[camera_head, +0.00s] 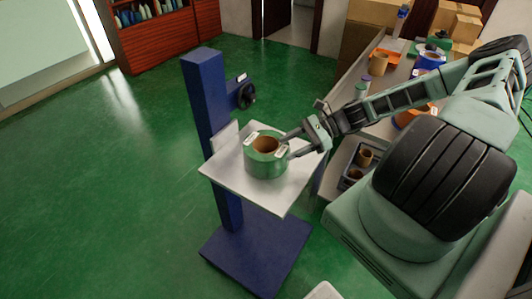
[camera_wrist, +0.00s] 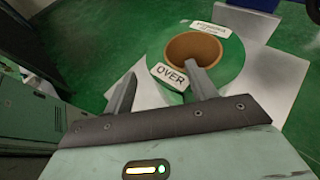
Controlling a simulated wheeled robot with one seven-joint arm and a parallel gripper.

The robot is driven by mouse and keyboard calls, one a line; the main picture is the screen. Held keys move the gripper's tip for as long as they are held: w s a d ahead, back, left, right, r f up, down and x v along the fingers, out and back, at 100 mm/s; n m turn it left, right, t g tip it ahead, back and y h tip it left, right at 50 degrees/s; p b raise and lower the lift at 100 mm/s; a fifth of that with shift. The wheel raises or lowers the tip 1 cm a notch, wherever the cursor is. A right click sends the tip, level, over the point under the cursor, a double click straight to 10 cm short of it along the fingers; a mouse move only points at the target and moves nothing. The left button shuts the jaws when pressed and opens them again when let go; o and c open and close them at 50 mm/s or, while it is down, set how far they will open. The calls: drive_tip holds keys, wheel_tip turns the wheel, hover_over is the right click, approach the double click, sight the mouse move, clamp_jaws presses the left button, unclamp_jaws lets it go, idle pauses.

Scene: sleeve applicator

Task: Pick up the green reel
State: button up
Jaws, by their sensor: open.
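In the wrist view the reel (camera_wrist: 226,70) is just ahead of my gripper (camera_wrist: 160,88), and one label reads "OVER". My gripper (camera_head: 288,144) is open at the reel's right side in the head view. In the wrist view the right finger overlaps the reel's near rim and core, and the left finger is outside the reel. I cannot tell whether a finger touches it.
The blue post (camera_head: 202,100) with a black handwheel (camera_head: 246,96) rises behind the plate. A workbench (camera_head: 345,92) at the right holds several reels and boxes. A grey tray (camera_head: 340,166) with brown cores sits below my arm. Green floor is clear at the left.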

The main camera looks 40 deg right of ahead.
sight(274, 155)
drive_tip(key=p+x, duration=0.1)
drive_tip(key=x, duration=0.4)
drive_tip(key=shift+w+a, duration=0.1)
drive_tip(key=shift+a, duration=0.15)
drive_tip(key=shift+f, duration=0.1)
clamp_jaws()
drive_tip(key=shift+d, duration=0.1)
